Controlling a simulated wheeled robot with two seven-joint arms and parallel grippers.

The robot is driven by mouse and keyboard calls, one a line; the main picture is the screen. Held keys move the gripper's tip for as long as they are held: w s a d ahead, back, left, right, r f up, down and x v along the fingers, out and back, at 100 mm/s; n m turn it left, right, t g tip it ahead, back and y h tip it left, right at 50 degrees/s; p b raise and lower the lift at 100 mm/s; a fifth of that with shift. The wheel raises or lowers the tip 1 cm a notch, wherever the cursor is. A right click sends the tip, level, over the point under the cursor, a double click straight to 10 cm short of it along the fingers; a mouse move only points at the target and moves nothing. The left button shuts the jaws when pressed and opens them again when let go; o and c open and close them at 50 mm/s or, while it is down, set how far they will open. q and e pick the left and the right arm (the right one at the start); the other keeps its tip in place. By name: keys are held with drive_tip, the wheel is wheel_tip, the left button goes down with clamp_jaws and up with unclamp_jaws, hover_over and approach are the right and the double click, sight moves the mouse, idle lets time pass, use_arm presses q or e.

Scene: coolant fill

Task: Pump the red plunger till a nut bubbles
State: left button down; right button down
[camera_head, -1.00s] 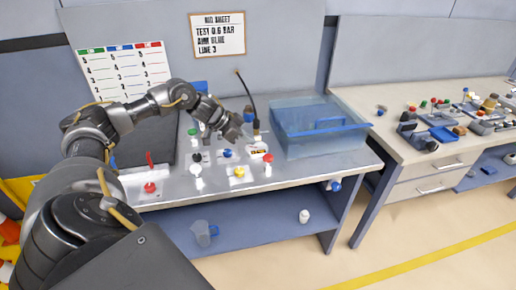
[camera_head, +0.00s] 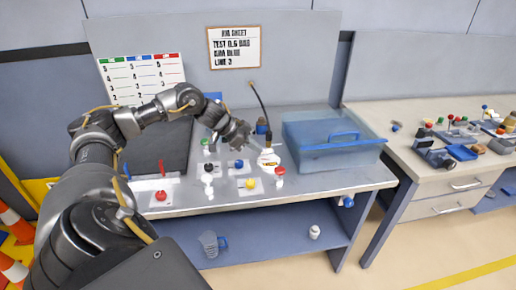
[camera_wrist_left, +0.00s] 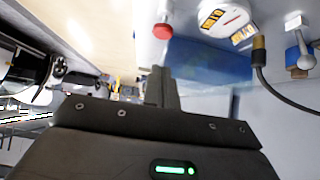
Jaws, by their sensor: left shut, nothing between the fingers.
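Red knobs show on the bench (camera_head: 330,186). One red knob (camera_head: 160,196) sits on a white plate at the left, and a red-topped white post (camera_head: 279,171) stands right of centre. I cannot tell which is the plunger. A red knob (camera_wrist_left: 162,31) also shows in the left wrist view, ahead of the fingers and apart from them. My left gripper (camera_head: 242,133) is shut and empty, above the back of the bench near the blue knob (camera_head: 239,163). Its closed fingers (camera_wrist_left: 162,88) show in the wrist view. No bubbles can be made out. My right gripper is out of view.
A translucent blue tank (camera_head: 330,150) stands at the bench's right. A black hose (camera_head: 260,98) rises by a round white gauge (camera_head: 268,159). Green (camera_head: 205,143), black (camera_head: 208,168) and yellow (camera_head: 251,184) knobs stand close together. A job sheet (camera_head: 234,47) hangs on the wall.

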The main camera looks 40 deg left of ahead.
use_arm(q)
wheel_tip(320, 180, up, 3)
drive_tip(key=shift+f+p, duration=0.1)
drive_tip(key=shift+p, duration=0.5)
drive_tip(key=shift+w, duration=0.1)
drive_tip(key=p, duration=0.4)
hover_over(282, 169)
drive_tip(key=s+a, duration=0.2)
wheel_tip(282, 169, down, 6)
drive_tip(key=f, duration=0.4)
drive_tip(key=shift+s+d+p, duration=0.1)
drive_tip(key=shift+d+p, duration=0.1)
drive_tip(key=shift+p, duration=0.1)
drive_tip(key=shift+f, duration=0.6)
